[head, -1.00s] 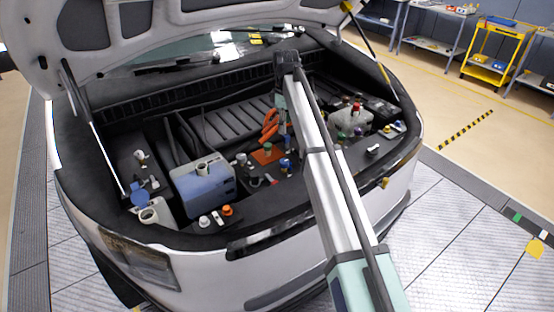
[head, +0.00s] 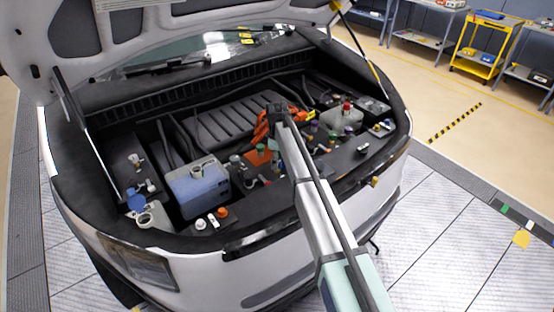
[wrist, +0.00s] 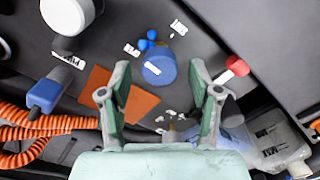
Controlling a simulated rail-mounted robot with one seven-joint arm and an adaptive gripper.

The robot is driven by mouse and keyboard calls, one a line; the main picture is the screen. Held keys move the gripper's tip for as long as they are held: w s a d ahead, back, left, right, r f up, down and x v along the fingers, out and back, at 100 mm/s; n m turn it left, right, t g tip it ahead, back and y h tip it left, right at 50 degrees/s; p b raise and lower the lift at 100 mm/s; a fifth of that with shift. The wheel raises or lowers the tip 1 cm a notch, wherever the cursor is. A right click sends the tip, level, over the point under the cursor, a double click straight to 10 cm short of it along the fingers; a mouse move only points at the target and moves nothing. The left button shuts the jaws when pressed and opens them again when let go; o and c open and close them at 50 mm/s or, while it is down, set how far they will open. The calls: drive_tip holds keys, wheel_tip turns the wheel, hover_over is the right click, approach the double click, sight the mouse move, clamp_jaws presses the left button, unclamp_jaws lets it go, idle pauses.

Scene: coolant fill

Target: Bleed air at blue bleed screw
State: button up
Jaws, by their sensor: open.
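A blue round cap (wrist: 158,67), which looks like the bleed screw, stands on the dark panel in the wrist view. My gripper (wrist: 160,88) is open, with one finger on each side of the cap in the picture. The fingers look apart from it, and their height above it is hard to tell. Nothing is held. In the head view my arm and wrist hide the cap.
Smaller blue knobs (wrist: 148,40) sit just above the cap. A red knob (wrist: 237,65) is to the right, a white cap (wrist: 67,15) at upper left. An orange plate (wrist: 97,82) and orange cables (wrist: 25,130) lie left. The raised hood (head: 180,35) overhangs the bay.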

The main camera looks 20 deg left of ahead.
drive_tip(key=shift+f, duration=0.45)
drive_tip(key=c, duration=1.1)
drive_tip(key=shift+c, duration=0.2)
